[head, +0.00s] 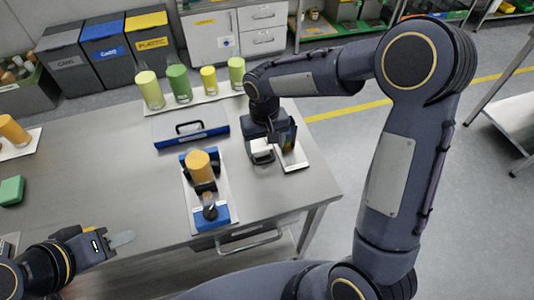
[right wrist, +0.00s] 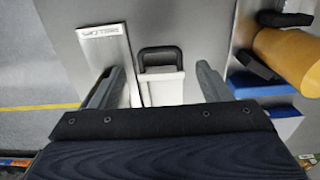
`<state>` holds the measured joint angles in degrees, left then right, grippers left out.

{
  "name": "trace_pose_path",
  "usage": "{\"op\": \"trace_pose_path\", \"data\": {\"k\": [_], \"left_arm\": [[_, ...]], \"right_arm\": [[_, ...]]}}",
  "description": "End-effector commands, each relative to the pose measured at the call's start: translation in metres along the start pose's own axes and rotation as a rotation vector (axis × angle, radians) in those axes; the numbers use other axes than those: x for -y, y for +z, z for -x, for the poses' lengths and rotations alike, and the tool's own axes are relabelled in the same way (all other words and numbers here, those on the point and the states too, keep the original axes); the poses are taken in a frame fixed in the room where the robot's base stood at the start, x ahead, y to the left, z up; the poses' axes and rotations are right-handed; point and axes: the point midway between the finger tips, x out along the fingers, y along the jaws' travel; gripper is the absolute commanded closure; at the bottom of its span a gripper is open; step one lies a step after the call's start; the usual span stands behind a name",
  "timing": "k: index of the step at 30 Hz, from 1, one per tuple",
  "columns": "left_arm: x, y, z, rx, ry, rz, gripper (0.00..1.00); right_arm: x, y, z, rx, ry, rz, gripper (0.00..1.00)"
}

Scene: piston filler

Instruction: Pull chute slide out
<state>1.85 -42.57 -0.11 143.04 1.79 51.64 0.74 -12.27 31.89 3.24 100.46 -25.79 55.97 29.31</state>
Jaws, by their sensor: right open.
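A white block with a dark loop handle, which looks like the chute slide (right wrist: 160,88), sits between the fingers of my right gripper (right wrist: 157,92) in the right wrist view. The gripper is open, with one finger on each side of the block and a gap on both sides. In the head view my right gripper (head: 268,150) points down over the table beside the filler, and the white block (head: 262,156) shows partly beneath it. My left gripper (head: 112,241) is low at the left, away from the filler; whether its fingers are apart is unclear.
The filler with its orange cylinder (head: 199,163) and blue parts stands left of my right gripper. A labelled metal plate (right wrist: 106,52) lies beside the white block. A drawer handle (head: 249,240) juts from the table front.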

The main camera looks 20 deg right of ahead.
Motion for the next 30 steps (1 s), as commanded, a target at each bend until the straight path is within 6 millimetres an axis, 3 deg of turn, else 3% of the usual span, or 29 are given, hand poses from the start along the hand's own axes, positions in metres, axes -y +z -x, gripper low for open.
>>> {"op": "trace_pose_path", "data": {"k": [10, 22, 30], "left_arm": [[-0.003, -0.003, 0.006, 0.000, 0.000, 0.000, 0.64], [-0.003, -0.003, 0.006, 0.000, 0.000, 0.000, 0.64], [-0.003, -0.003, 0.006, 0.000, 0.000, 0.000, 0.64]], "right_arm": [[-0.001, 0.001, -0.053, 0.004, 0.000, 0.001, 0.29], [0.000, 0.001, -0.062, 0.001, -0.001, 0.000, 0.29], [0.000, 0.001, -0.062, 0.001, -0.002, 0.001, 0.65]]}}
